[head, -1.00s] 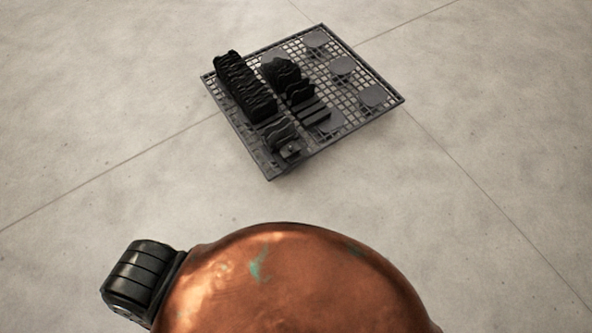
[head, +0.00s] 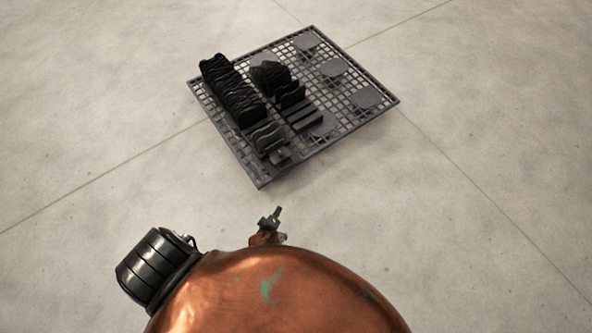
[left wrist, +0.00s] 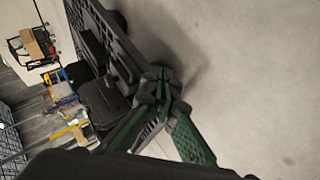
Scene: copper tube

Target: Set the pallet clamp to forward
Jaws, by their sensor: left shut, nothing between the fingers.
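The dark grid pallet (head: 378,118) lies on the floor ahead in the head view, carrying black wavy blocks (head: 232,90) and several round pads. A small dark fitting (head: 281,157) sits near its front corner; I cannot tell for certain whether it is the clamp or how it is set. My left gripper (head: 274,214) shows just beyond my copper body, short of the pallet's near corner and apart from it. In the left wrist view its green-and-black fingers (left wrist: 158,78) are shut and empty, overlapping the dark edge of the pallet (left wrist: 122,45) in the picture. My right gripper is out of view.
Bare concrete floor (head: 470,200) surrounds the pallet on all sides in the head view. In the left wrist view, a small vehicle with an orange-brown load (left wrist: 38,45) and coloured items (left wrist: 65,105) stand in the background.

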